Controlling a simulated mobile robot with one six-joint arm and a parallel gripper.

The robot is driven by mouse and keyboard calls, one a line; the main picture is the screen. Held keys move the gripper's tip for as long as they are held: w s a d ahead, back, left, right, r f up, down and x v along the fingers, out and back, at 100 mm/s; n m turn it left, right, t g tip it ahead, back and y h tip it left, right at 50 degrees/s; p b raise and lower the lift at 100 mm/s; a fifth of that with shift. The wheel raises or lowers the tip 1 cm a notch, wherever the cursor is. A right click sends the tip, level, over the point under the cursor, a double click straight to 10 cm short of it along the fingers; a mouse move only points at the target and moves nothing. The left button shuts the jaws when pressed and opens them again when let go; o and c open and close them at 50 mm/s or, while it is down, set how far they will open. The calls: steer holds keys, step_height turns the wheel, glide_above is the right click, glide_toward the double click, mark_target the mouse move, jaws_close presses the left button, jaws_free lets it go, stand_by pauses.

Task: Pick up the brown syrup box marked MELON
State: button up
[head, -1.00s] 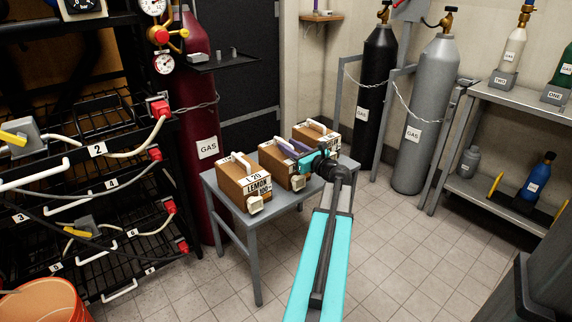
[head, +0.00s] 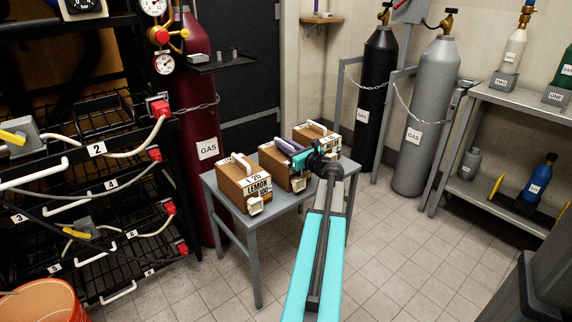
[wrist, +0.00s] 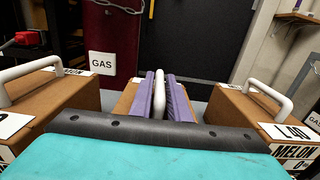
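The brown box marked MELON with an L40 label stands at the right in the wrist view (wrist: 290,145); in the head view it is the far-right box (head: 318,138) on the small grey table. My gripper (head: 288,146) is at the middle brown box (head: 272,160), left of the MELON box. In the wrist view its purple fingers (wrist: 160,98) stand on either side of the middle box's white handle (wrist: 159,95). Whether they press on it is unclear. The middle box's front label is mostly hidden.
A brown box marked L20 LEMON (head: 245,185) stands at the table's left. The grey table (head: 275,222) has little bare top. A dark red gas cylinder (head: 200,110) stands behind it; a wire rack (head: 110,190) is to the left. Tiled floor is clear to the right.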

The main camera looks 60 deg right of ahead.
jaws_close()
stand_by(1.0)
steer(key=shift+r, duration=0.1)
steer(key=shift+r, duration=0.2)
steer(key=shift+r+p, duration=0.85)
steer(key=shift+r, duration=0.9)
steer(key=shift+s+a+f, duration=0.1)
steer(key=shift+s+a, duration=0.1)
steer(key=shift+s, duration=0.45)
steer(key=r+p+v, duration=0.1)
steer(key=p+v, duration=0.1)
steer(key=v, duration=1.2)
steer(key=shift+s+r+p, duration=0.2)
steer(key=shift+s+p, duration=0.1)
steer(key=shift+p, duration=0.05)
steer(key=shift+a, duration=0.15)
